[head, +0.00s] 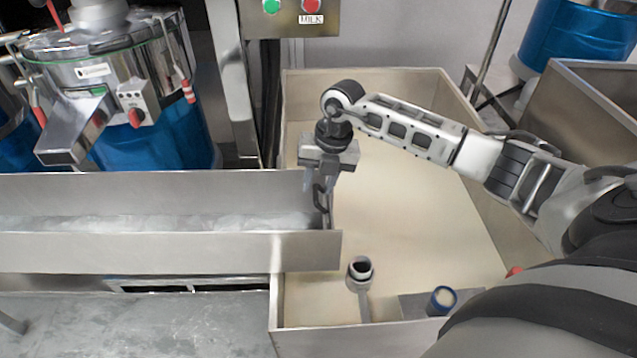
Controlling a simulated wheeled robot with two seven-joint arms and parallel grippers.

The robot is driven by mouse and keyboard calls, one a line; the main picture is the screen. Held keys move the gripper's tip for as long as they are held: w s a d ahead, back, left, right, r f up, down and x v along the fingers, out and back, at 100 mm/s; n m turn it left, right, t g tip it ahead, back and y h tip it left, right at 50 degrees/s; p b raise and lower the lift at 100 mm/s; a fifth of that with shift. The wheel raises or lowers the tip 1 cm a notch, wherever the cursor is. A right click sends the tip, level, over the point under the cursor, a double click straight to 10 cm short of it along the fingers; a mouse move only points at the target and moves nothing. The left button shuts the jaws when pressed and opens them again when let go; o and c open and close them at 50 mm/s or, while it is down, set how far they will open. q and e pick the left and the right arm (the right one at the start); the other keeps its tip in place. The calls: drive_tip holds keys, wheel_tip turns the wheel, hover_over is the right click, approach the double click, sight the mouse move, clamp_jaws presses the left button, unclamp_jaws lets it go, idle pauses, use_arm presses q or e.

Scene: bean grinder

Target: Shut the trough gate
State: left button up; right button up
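The metal trough (150,250) runs in from the left and holds pale, whitish material. Its gate (327,213) is at the right end, a thin upright plate with a dark loop handle (319,198). I cannot tell how far the gate is raised. My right gripper (319,186) points down over this end, its two fingertips apart, one on each side of the handle's upper part. I see no clear contact with the handle. My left gripper is not in view.
A large beige-floored bin (420,230) lies below and right of the trough end. A dark-mouthed cup on a stem (360,270) and a blue-rimmed cup (441,300) stand at its near side. A grinder with a steel chute (75,130) stands behind the trough. A button panel (290,15) is above.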

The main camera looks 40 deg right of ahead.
drive_tip(key=v, duration=1.5)
